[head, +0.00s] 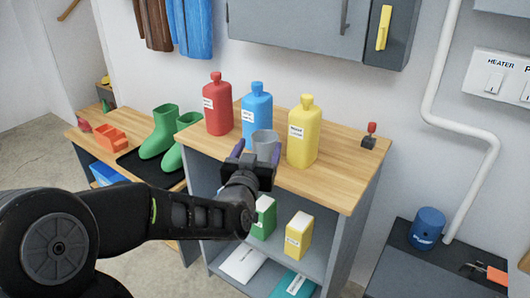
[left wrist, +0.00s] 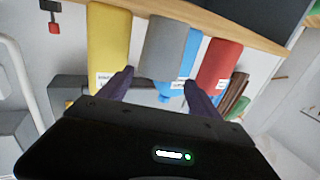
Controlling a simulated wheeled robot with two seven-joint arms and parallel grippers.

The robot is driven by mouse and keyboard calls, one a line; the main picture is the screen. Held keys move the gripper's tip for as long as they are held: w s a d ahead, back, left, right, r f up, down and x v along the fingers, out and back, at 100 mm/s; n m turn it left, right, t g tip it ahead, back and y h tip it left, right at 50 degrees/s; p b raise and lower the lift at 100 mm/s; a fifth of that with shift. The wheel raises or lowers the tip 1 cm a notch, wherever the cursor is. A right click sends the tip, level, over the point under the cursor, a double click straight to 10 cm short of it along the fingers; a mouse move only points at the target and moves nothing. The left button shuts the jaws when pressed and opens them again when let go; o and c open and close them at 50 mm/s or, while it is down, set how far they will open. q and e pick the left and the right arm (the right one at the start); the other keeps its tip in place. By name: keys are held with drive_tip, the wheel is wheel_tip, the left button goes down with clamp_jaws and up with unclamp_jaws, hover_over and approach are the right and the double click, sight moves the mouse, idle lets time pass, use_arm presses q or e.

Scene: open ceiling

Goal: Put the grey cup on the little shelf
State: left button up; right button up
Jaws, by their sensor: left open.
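The grey cup (head: 264,142) stands upright on the wooden top of the grey shelf unit (head: 340,184), in front of the blue and yellow bottles. My left gripper (head: 257,158) is open, its purple fingers on either side of the cup in the head view. In the left wrist view the picture is upside down, and the cup (left wrist: 165,48) shows between and beyond the fingertips (left wrist: 158,78). I cannot tell whether the fingers touch it. The gripper hides the cup's lower part in the head view. My right gripper is not in view.
Red (head: 217,105), blue (head: 257,108) and yellow (head: 303,135) bottles stand on the top close to the cup. Green (head: 264,218) and yellow (head: 299,236) boxes stand on the shelf below. Green boots (head: 160,135) are at left. The top's right part is mostly clear.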

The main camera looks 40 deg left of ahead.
sight(267, 131)
use_arm(q)
drive_tip(key=shift+w+a, duration=0.1)
drive_tip(key=shift+w, duration=0.25)
drive_tip(key=shift+x, duration=2.6)
drive_tip(key=shift+w, duration=0.1)
drive_tip(key=c, duration=1.2)
wheel_tip(267, 131, up, 18)
drive_tip(key=p, duration=0.5)
drive_tip(key=shift+r, duration=0.1)
drive_tip(key=shift+c, duration=0.2)
